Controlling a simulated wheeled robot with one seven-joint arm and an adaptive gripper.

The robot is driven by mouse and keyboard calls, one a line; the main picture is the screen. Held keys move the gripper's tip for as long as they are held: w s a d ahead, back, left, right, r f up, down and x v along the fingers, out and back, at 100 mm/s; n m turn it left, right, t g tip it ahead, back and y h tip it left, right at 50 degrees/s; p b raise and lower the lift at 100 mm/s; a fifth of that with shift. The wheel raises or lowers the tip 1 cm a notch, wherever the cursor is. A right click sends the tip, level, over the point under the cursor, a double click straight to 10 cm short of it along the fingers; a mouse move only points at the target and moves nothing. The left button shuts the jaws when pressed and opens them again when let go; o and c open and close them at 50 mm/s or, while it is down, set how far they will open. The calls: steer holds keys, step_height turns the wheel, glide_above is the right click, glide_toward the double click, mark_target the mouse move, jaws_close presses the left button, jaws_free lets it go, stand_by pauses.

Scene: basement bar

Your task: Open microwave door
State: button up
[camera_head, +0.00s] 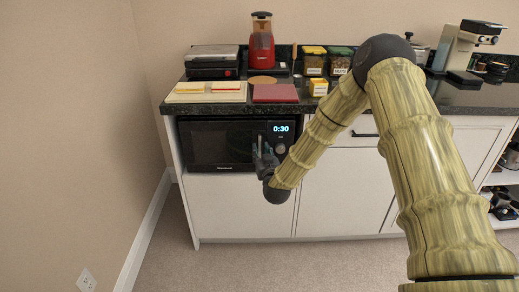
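The black microwave (217,146) sits in a niche under the counter, left of centre in the head view. Its dark door (215,143) looks shut. The lit display (281,129) reads 0:30, with a round knob (280,148) below it on the right side. My gripper (263,147) is in front of the microwave, near the line between door and control panel. Its fingers point up and toward the front. I cannot tell whether they touch the door, and the fingers are too small and dark to judge their opening.
The dark counter (460,100) above holds a red grinder (262,48), a grill press (211,62), cutting boards (275,93), jars (314,62) and a coffee machine (460,47). White cabinets (240,205) lie below. A wall (90,110) stands close on the left. The carpet (250,262) in front is clear.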

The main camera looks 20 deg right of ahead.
mark_target(260, 148)
steer(key=shift+w+d, duration=0.15)
steer(key=shift+w, duration=1.4)
steer(key=shift+c, duration=0.4)
jaws_close()
